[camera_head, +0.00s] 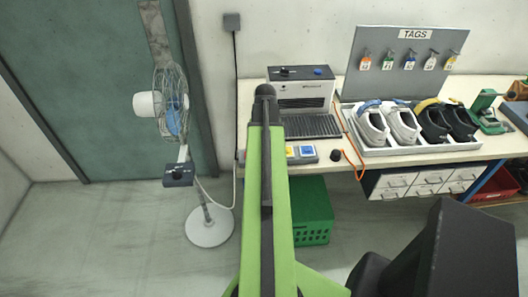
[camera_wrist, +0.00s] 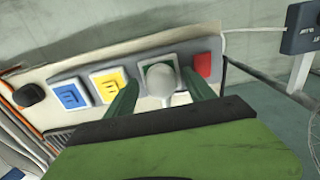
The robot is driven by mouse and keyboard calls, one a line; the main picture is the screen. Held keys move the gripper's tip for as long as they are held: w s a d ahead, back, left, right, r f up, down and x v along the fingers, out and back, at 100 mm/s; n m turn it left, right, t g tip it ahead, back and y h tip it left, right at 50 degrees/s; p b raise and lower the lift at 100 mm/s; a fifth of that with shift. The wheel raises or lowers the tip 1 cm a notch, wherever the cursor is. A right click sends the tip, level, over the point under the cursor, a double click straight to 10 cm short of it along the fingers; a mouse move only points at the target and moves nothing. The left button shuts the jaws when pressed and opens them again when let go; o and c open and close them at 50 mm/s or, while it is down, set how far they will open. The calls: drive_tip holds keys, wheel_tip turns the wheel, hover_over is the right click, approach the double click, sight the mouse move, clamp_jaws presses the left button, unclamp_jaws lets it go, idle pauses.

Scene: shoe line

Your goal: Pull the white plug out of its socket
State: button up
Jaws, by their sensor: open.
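The white plug (camera_wrist: 161,81) shows in the wrist view as a pale rounded body in front of a green-framed socket (camera_wrist: 147,72). The socket is part of a panel that also bears blue, yellow and red squares. My open gripper (camera_wrist: 159,88) has one green finger on each side of the plug, and I see no clear contact. In the head view my arm hides the plug, the socket and the gripper, while the panel's yellow and blue end (camera_head: 301,154) shows just right of the arm.
A pedestal fan (camera_head: 171,105) stands left of the bench (camera_head: 335,165), with a white cable (camera_head: 216,201) running towards the bench. A beige machine (camera_head: 302,90) stands behind the panel. A shoe tray (camera_head: 400,150) is further right. A green crate (camera_head: 313,215) sits below.

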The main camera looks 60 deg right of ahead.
drive_tip(key=shift+c, duration=0.2)
idle(0.4)
clamp_jaws()
drive_tip(key=shift+r, duration=0.15)
drive_tip(key=shift+r+p, duration=2.9)
drive_tip(key=shift+p, duration=0.15)
